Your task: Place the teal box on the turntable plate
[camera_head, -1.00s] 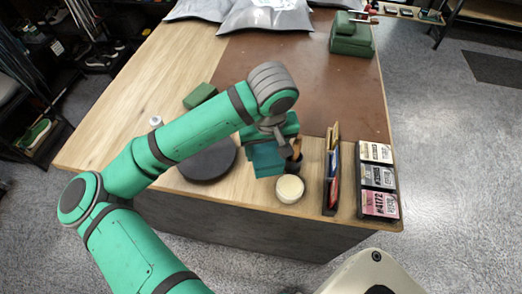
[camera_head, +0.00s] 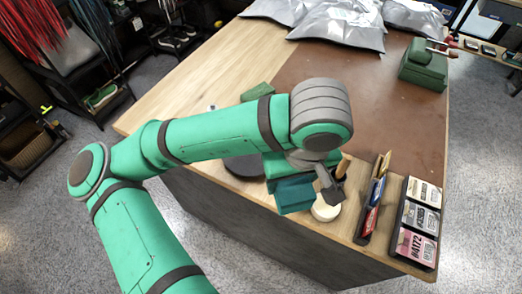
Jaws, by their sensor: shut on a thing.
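The teal box (camera_head: 293,194) hangs below the end of my arm, near the front edge of the workbench. My gripper (camera_head: 290,172) is shut on it; the fingers are mostly hidden behind the wrist and the box. The dark round turntable plate (camera_head: 243,170) lies on the bench to the left of the box, partly covered by my forearm.
A round cream tin (camera_head: 325,208) is just right of the box. Beyond it stand a narrow organizer (camera_head: 370,216) and a rack of labelled cards (camera_head: 414,225). A green block (camera_head: 259,95) lies behind my arm. Grey bags (camera_head: 340,28) and a green vise-like device (camera_head: 424,65) are farther back.

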